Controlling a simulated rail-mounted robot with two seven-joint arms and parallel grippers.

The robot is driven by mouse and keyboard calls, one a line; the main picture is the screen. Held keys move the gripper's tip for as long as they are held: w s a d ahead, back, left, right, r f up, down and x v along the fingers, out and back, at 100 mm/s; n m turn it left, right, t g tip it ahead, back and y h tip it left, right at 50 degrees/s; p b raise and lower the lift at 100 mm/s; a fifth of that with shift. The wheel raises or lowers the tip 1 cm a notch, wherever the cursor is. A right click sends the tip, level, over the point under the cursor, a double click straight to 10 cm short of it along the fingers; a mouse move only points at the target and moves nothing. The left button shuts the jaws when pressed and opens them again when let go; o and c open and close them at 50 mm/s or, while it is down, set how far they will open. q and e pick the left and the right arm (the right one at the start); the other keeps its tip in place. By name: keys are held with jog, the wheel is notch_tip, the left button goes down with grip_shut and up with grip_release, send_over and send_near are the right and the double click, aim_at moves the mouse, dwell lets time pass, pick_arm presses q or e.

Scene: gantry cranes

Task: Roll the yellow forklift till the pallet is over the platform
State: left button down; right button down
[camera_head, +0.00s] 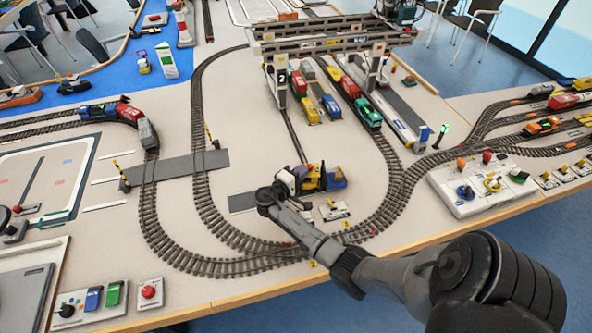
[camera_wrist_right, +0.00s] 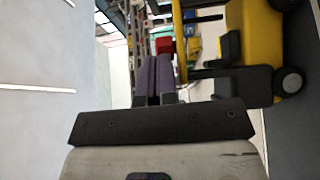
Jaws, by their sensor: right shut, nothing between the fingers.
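The yellow forklift (camera_head: 313,182) stands on the table below the gantry crane, right beside my right gripper (camera_head: 288,180). A small blue and orange load (camera_head: 338,179) sits at its right end; I cannot make out a pallet clearly. In the right wrist view the forklift's yellow body (camera_wrist_right: 257,35) and black wheel (camera_wrist_right: 290,82) fill the upper right. My right gripper (camera_wrist_right: 153,75) is shut and empty, its fingers left of the yellow body; contact cannot be told. A flat dark grey slab (camera_head: 242,203), possibly the platform, lies left of the gripper. My left gripper is not in view.
Curved railway track (camera_head: 215,232) loops around the forklift area. The gantry crane (camera_head: 330,38) stands behind it over several train wagons. A white control box (camera_head: 465,208) is at right, and a small white sign plate (camera_head: 334,211) lies in front of the forklift.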

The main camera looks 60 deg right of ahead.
jog(key=shift+w+a, duration=0.15)
jog(key=shift+w, duration=0.05)
jog(key=shift+w+a+f, duration=0.1)
jog(key=shift+w, duration=0.1)
jog(key=w+b+v, duration=0.1)
jog(key=w+v, duration=0.1)
jog(key=v, duration=1)
jog(key=shift+w, duration=0.15)
